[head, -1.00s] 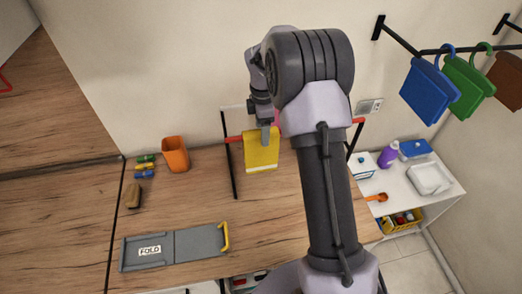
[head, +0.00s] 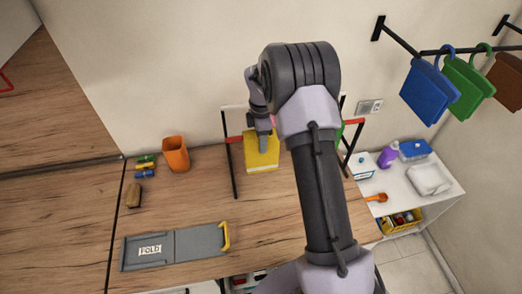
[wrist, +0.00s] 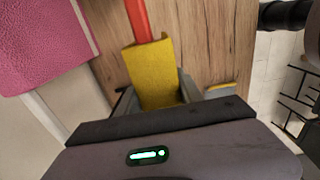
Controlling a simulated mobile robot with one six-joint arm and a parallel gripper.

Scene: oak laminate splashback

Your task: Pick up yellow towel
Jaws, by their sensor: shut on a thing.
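The yellow towel (head: 262,153) hangs over the red bar of a small rack (head: 235,138) on the wooden counter, with a pale stripe near its lower edge. My gripper (head: 264,132) is at the top of the towel in the head view. In the wrist view the towel (wrist: 153,70) lies between the two grey fingers of my gripper (wrist: 157,95), which are shut on it. The red bar (wrist: 138,20) runs into the towel's upper end there. My arm hides part of the rack in the head view.
A pink towel (wrist: 45,40) is close by in the wrist view. A green cloth (head: 339,134) shows behind my arm. Counter between board and rack is clear.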

